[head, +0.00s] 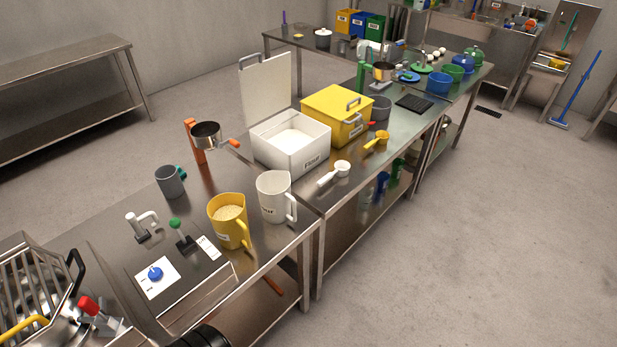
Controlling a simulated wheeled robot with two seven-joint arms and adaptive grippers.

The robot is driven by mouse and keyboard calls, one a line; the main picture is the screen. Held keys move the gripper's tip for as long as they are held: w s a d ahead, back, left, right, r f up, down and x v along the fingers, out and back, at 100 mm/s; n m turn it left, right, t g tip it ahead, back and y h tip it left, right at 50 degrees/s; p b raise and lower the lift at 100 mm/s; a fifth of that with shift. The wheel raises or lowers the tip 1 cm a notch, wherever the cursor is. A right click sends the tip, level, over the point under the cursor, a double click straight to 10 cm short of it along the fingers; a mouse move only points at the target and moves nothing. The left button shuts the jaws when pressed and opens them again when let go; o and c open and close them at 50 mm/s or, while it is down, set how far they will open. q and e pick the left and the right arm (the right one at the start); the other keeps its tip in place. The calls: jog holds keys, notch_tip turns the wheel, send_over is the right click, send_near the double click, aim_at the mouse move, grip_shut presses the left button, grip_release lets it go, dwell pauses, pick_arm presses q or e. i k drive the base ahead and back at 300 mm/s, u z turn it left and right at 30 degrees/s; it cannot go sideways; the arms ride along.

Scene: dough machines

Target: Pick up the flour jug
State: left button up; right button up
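A white jug (273,197) with dark lettering, too small to read surely, stands upright on the steel table near its front edge. Its handle faces right, and its inside is hidden from this angle. A yellow jug (229,222) filled with pale grainy stuff stands just left of it, handle also to the right. Neither gripper's fingers show in the head view. A dark rounded part at the bottom edge is cut off, and I cannot tell what it is.
An open white bin (291,146) of white powder stands behind the white jug, with a closed yellow bin (337,114) beyond. A white scoop (334,174), a grey mug (170,181) and an orange-handled sieve (207,137) are nearby. A machine with a metal guard (32,275) fills the lower left.

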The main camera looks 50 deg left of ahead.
aim_at(274, 187)
jog(key=i, duration=3.4)
jog(key=u, duration=3.65)
